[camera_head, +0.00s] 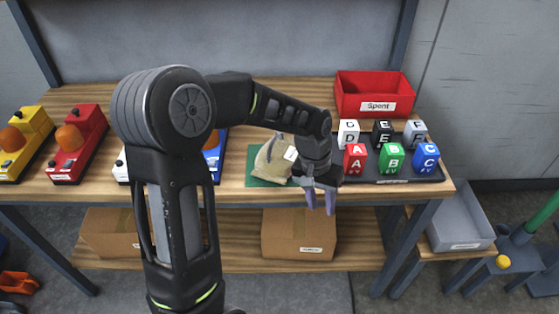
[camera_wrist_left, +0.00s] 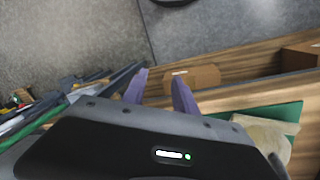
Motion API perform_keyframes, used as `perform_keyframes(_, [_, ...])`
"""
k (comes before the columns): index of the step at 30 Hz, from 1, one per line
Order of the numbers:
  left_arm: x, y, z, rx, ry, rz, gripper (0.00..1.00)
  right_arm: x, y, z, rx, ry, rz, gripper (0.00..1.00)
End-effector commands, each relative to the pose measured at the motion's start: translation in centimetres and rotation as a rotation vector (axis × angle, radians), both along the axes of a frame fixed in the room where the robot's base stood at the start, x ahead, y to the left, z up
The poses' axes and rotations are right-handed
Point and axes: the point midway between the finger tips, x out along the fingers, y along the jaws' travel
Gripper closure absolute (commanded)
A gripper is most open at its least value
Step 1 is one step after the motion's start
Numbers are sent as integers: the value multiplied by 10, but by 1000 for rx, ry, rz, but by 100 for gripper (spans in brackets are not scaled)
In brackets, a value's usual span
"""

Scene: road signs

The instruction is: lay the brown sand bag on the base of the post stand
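The sand bag (camera_head: 270,160) is pale tan and lies on a green mat (camera_head: 255,182) on the wooden bench. It also shows at the lower right of the left wrist view (camera_wrist_left: 268,135). My left gripper (camera_head: 320,208) is just right of the bag, over the bench's front edge, pointing down. Its two purple fingers are apart with nothing between them, also in the left wrist view (camera_wrist_left: 160,86). A green post (camera_head: 541,212) on blue-grey parts stands at the far right, partly cut off; I cannot tell whether it is the post stand. My right gripper is not in view.
A dark tray (camera_head: 398,182) with several lettered blocks is right of my gripper. A red "Spent" bin (camera_head: 374,93) is behind it. Cardboard boxes (camera_head: 298,235) sit on the lower shelf. A grey bin (camera_head: 460,217) stands right of the bench.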

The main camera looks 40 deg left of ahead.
Motion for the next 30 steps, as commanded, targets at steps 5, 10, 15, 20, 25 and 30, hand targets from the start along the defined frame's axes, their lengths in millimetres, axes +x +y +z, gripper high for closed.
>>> perform_keyframes(5, [-20,-50,-83,-72,7,-25,66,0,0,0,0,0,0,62])
perform_keyframes(10, [-73,-108,-169,-145,13,-19,66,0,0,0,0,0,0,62])
perform_keyframes(15, [-151,-150,-230,-179,13,14,66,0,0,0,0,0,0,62])
perform_keyframes(20, [-188,-161,-246,-176,5,35,66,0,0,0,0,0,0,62])
perform_keyframes(25, [-193,-162,-249,-173,-2,41,66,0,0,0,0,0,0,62])
perform_keyframes(30, [-192,-162,-249,-173,-3,41,66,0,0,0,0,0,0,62])
